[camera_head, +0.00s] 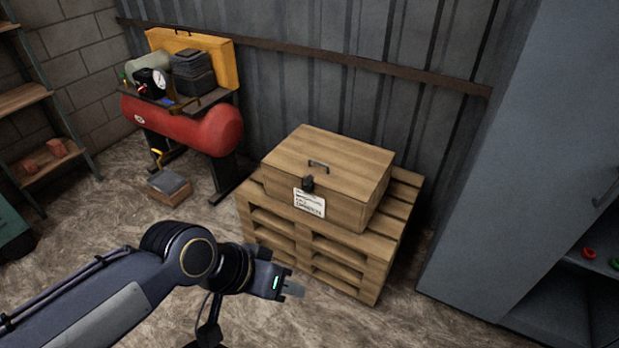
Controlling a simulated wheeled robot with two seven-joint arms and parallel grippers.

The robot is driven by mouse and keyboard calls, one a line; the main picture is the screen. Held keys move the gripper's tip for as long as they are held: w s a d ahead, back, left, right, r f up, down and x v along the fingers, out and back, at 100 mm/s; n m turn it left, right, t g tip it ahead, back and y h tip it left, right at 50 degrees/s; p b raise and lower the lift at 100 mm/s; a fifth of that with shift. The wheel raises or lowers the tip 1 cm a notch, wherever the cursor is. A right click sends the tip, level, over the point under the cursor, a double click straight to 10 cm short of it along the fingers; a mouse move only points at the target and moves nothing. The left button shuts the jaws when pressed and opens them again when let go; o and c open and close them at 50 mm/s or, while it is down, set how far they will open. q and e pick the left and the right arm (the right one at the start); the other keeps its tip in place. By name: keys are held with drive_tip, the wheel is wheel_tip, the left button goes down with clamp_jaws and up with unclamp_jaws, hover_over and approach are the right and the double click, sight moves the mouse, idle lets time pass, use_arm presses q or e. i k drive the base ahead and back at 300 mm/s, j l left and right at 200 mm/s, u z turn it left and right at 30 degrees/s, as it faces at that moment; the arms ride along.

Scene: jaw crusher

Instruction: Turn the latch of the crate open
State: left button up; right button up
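The wooden crate (343,209) sits closed on a stacked wooden pallet (375,250) in the head view, right of centre. My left gripper (293,290) is in front of the pallet, lower and nearer than the crate, apart from the latch. Its fingers are small and partly seen, so I cannot tell whether they are open or shut. My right gripper is not in view.
A red air compressor (205,128) stands at the back left, with a small box (169,187) on the floor near it. A grey cabinet (510,170) stands at right. Shelves (30,100) are at far left. The floor before the pallet is clear apart from my arm.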

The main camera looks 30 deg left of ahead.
sight(307, 180)
drive_tip(key=i+j+u, duration=0.25)
drive_tip(key=i+j, duration=0.65)
drive_tip(key=j, duration=0.2)
drive_tip(key=i+j+u, duration=0.3)
drive_tip(key=i+j, duration=0.65)
